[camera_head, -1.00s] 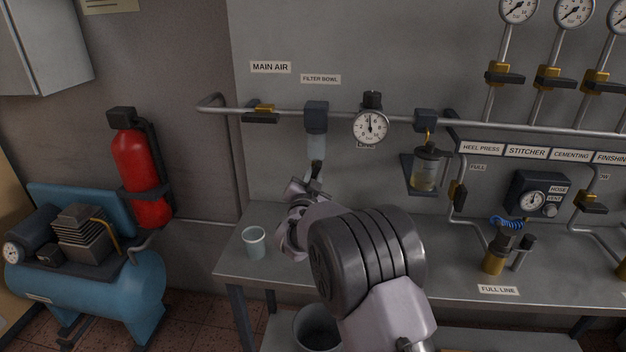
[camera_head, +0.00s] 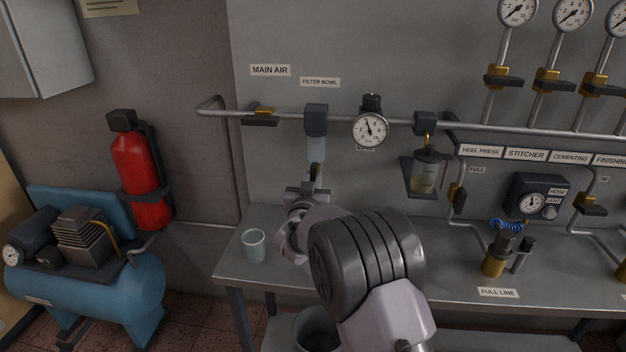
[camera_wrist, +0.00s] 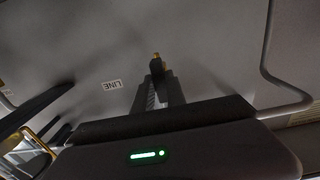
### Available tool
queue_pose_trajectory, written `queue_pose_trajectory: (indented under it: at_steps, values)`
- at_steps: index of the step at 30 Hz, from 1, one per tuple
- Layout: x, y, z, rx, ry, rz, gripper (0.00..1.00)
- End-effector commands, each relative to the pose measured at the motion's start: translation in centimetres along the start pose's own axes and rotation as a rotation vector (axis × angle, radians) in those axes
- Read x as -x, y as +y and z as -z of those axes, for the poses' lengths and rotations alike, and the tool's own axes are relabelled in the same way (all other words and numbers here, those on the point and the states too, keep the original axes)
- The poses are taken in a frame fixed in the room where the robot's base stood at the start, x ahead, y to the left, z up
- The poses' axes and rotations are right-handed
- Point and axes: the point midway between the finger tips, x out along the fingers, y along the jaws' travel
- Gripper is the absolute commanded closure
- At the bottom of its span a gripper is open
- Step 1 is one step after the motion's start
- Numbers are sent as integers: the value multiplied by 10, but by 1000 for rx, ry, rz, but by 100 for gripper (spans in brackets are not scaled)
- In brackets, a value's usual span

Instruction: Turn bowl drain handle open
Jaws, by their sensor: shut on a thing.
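The filter bowl (camera_head: 315,149) is a pale, see-through cup under a dark block on the air pipe, below the FILTER BOWL label (camera_head: 320,82). My gripper (camera_head: 314,179) is directly beneath it, shut on the small drain handle at the bowl's bottom. The handle is mostly hidden by the fingers in the head view. In the wrist view my gripper's dark fingers (camera_wrist: 158,78) are close together, with a small brass-coloured part (camera_wrist: 155,57) at their tips. The handle's exact angle cannot be told.
A light cup (camera_head: 254,245) stands on the grey bench (camera_head: 232,267), left of my wrist. The line gauge (camera_head: 369,129) and an oiler bowl (camera_head: 425,172) hang to the right. A main air valve (camera_head: 262,115) sits on the pipe at left.

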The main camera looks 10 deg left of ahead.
Motion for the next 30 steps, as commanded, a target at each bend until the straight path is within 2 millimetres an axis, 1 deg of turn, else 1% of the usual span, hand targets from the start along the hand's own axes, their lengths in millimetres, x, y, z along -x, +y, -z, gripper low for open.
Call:
queue_pose_trajectory:
  at_steps: [10, 11, 12, 14, 22, 24, 26, 29, 30]
  values:
    - [0, 0, -1, 4, -1, 0, 100]
    - [0, 0, -1, 4, -1, 0, 80]
    - [0, 0, -1, 4, -1, 0, 72]
    - [0, 0, -1, 3, 0, 0, 62]
    - [0, 0, 0, 2, 0, 0, 62]
    - [3, 0, 0, 3, 0, 0, 62]
    - [10, -1, 0, 2, -2, 1, 62]
    - [33, 0, 2, 3, -2, 2, 62]
    - [46, -1, 2, 4, -3, 3, 62]
